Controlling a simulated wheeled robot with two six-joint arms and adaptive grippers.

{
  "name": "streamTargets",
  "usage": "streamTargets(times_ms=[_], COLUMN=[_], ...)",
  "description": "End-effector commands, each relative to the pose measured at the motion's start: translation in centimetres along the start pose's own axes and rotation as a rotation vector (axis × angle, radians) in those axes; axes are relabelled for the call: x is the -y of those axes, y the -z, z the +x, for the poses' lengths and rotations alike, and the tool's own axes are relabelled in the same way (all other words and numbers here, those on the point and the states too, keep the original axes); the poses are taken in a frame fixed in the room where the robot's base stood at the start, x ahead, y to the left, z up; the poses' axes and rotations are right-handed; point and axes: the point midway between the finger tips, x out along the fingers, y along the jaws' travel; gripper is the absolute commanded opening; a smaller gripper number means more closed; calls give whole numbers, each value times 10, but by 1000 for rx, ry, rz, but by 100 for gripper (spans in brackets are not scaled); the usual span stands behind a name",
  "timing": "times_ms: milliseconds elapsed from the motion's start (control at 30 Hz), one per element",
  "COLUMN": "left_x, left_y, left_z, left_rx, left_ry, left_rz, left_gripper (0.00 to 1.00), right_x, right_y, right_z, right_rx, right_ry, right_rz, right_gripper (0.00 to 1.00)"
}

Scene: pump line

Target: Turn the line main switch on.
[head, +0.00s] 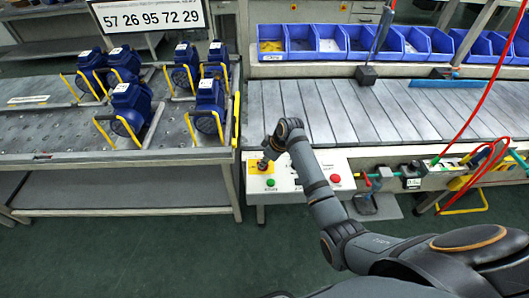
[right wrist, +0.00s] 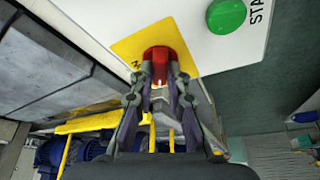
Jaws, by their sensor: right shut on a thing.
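The main switch (right wrist: 158,54) is a red handle on a yellow plate (right wrist: 130,46), set in a white control panel (right wrist: 205,58). In the head view the yellow plate (head: 253,168) shows at the panel's left end, and my gripper largely hides the handle. My right gripper (right wrist: 161,76) has one finger on each side of the red handle and is shut on it. In the head view the right gripper (head: 264,162) points down at the panel. Whether the handle is at on or off I cannot tell. My left gripper is in neither view.
A green button (head: 270,183) and a red button (head: 335,178) sit on the same panel. A slatted conveyor (head: 400,108) runs behind it. Blue pumps (head: 131,103) with yellow handles stand on the left table. A red hose (head: 478,105) hangs at the right.

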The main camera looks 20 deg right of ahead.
Motion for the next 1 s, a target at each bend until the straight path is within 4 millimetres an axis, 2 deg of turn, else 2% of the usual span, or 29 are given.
streamTargets(times_ms=[33, 100, 500, 700, 1000], left_x=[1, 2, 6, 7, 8], left_y=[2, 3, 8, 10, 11], left_z=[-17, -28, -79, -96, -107], left_rx=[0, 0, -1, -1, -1], left_ry=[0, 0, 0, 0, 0], left_rz=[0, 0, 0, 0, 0], left_gripper=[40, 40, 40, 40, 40], right_x=[2, 2, 5, 5, 6], right_y=[3, 3, 3, 3, 3], right_z=[-8, -8, -5, -3, 0], right_rx=[2, 3, 2, 2, 2], right_ry=[-12, -38, -184, -256, -345], right_rz=[39, 101, 450, 620, 832], right_gripper=[0, 0, 0, 0, 0])
